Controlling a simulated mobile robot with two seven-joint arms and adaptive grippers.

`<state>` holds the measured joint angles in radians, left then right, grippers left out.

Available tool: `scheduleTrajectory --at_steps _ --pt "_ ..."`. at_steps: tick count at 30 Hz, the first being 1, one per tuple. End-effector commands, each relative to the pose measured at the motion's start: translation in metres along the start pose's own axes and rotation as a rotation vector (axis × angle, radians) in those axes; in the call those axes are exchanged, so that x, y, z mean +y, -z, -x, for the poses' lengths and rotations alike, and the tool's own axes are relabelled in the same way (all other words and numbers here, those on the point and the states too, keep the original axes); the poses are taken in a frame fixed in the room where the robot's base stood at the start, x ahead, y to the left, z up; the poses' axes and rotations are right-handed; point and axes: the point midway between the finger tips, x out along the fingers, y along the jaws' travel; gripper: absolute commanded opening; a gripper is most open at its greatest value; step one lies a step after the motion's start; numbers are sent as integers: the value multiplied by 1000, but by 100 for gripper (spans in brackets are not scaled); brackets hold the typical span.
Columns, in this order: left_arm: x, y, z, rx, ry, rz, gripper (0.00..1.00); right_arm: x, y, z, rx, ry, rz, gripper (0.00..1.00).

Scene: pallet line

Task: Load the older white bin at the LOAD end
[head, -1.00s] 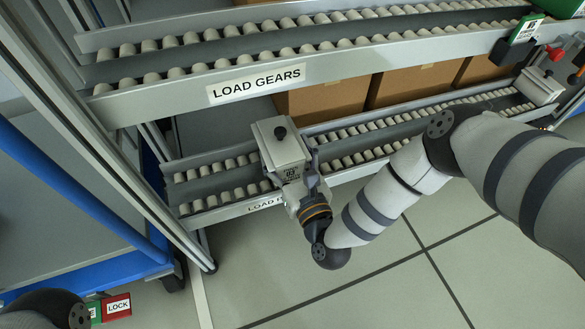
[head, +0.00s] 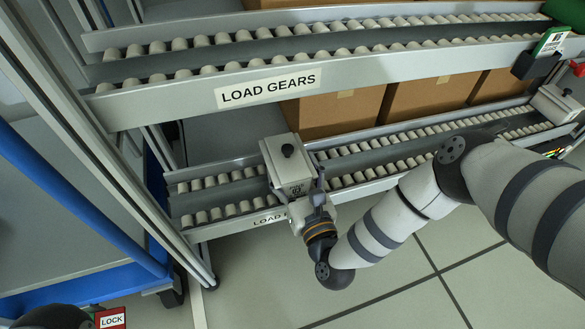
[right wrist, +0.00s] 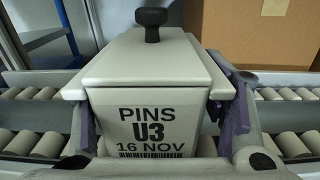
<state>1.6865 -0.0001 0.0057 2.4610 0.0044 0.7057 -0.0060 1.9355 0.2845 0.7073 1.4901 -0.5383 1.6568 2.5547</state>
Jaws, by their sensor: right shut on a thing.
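A white lidded bin (head: 288,160) with a black knob sits at the lower roller lane (head: 224,192), near its left end. In the right wrist view the bin (right wrist: 150,85) carries the label "PINS U3 16 NOV". My right gripper (head: 312,205) is shut on it, with a finger on each side of its front. The bin looks level; whether it rests on the rollers or hovers just over them I cannot tell. A second white bin (head: 556,104) stands at the far right end of the same lane. My left gripper is not in view.
The upper roller lane (head: 190,80) has a "LOAD GEARS" sign (head: 267,88). Cardboard boxes (head: 335,108) stand behind the lower lane. A green card (head: 551,42) is at upper right, a red LOCK tag (head: 111,319) at lower left. A blue-framed cart (head: 75,200) stands left.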

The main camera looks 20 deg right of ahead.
Motion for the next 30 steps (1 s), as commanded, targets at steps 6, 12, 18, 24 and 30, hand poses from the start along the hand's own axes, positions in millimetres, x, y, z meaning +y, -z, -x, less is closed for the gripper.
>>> scheduleTrajectory --at_steps 6,12,18,24,30 --pt "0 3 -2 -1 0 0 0 0 2 -1 -4 1 -1 10" --pt "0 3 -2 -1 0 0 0 0 3 -1 -4 1 -1 89" --pt "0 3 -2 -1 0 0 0 0 4 0 -2 0 0 89" --pt "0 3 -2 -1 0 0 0 0 6 1 4 -1 1 89" --pt "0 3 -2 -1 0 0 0 0 6 28 8 -2 -1 89"
